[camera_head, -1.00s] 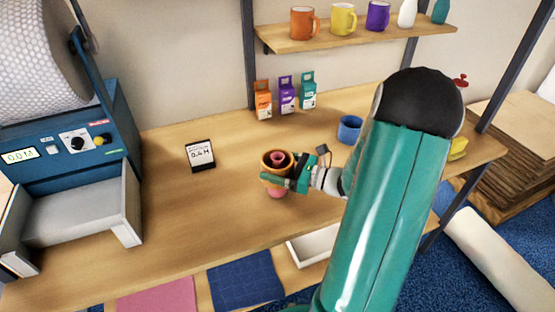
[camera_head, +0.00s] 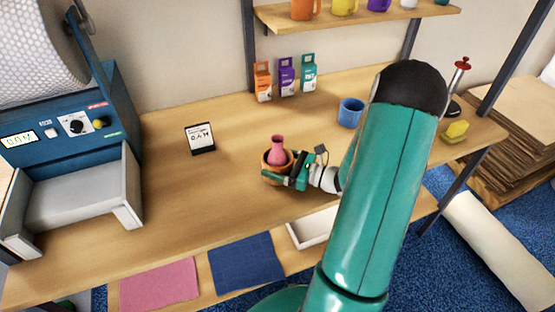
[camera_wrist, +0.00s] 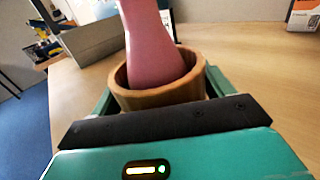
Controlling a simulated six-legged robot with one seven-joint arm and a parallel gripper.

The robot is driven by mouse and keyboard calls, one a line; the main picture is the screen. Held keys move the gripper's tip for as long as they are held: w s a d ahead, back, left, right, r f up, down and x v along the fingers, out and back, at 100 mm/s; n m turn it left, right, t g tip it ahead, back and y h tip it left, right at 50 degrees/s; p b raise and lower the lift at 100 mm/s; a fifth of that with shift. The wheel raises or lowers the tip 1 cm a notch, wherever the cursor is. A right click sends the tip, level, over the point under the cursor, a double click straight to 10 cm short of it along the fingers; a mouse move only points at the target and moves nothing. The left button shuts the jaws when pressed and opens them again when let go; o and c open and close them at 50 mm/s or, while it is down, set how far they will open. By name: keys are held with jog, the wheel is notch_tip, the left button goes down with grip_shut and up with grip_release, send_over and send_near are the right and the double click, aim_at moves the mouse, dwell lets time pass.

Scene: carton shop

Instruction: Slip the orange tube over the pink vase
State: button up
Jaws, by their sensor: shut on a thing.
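The pink vase (camera_head: 278,148) stands upright on the table, its neck and upper body showing above the orange tube (camera_head: 266,160). The tube is a short, thick-walled ring and sits around the vase's lower part. My gripper (camera_head: 279,172) is shut on the tube, reaching in from the right with its fingers on opposite sides. In the wrist view the vase (camera_wrist: 152,45) rises through the tube's opening (camera_wrist: 160,98) and leans in the picture. The vase's base is hidden, and I cannot tell whether the tube touches the table.
A small black-framed sign (camera_head: 200,138) stands to the left. A blue mug (camera_head: 350,113) and several small boxes (camera_head: 287,78) stand farther back. A shallow white tray (camera_head: 308,229) lies in front. A blue machine (camera_head: 60,130) fills the left end. The table between sign and tube is clear.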

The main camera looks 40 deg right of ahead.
aim_at(277, 137)
jog(key=o, duration=0.9)
jog(key=shift+r, duration=5)
